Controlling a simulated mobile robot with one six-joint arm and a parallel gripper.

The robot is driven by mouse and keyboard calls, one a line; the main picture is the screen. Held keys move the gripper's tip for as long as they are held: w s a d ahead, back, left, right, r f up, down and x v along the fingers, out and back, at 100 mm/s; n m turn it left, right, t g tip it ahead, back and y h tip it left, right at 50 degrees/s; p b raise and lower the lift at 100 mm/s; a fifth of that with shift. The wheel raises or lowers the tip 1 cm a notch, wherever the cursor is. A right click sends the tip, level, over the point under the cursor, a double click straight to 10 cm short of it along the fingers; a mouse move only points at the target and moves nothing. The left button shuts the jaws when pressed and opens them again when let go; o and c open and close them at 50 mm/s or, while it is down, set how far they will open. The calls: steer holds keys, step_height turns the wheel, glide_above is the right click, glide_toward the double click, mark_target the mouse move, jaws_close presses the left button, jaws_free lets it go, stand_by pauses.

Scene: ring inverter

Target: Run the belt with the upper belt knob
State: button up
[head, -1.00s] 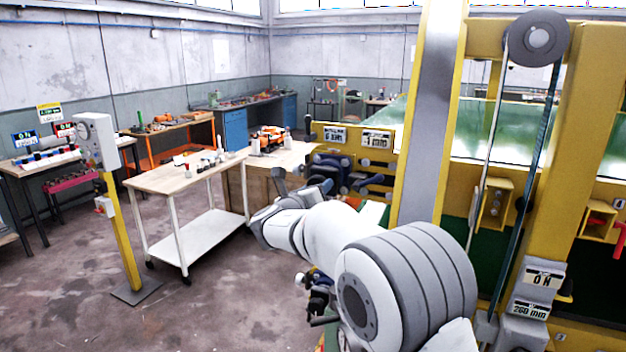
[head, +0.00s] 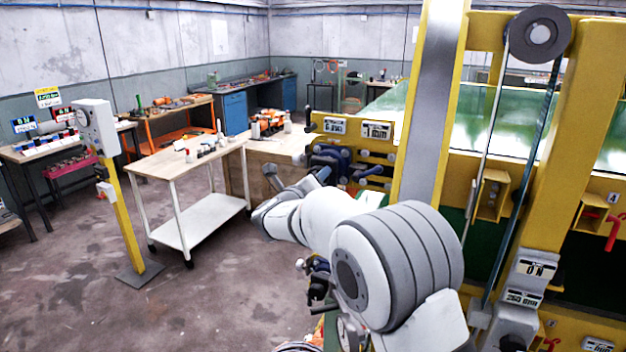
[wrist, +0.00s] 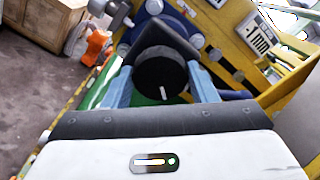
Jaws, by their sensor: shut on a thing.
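In the wrist view, a round black knob (wrist: 160,72) with a short white mark on its face sits between the two blue-grey fingers of my gripper (wrist: 162,84). The fingers are shut on the knob's sides. The knob is at the yellow machine frame (wrist: 228,25), with blue round parts close behind it. In the head view, my white and grey arm reaches toward the machine's left end panel (head: 352,127). The knob and fingertips cannot be clearly made out there. The tank (head: 510,125) with greenish liquid lies behind the yellow frame.
A yellow post with a white box (head: 96,125) stands at the left. A wood-topped trolley (head: 165,165) with small items stands between the post and the machine. A control box (head: 535,268) sits on the right yellow column. The floor at the lower left is clear.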

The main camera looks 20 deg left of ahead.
steer(key=shift+f, duration=0.2)
steer(key=o, duration=1)
steer(key=shift+r, duration=0.15)
steer(key=s+b, duration=0.1)
steer(key=s, duration=0.1)
steer(key=s+b, duration=0.1)
steer(key=s, duration=0.2)
steer(key=s+b, duration=0.1)
steer(key=s, duration=0.2)
steer(key=shift+a, duration=0.3)
steer(key=shift+w, duration=0.1)
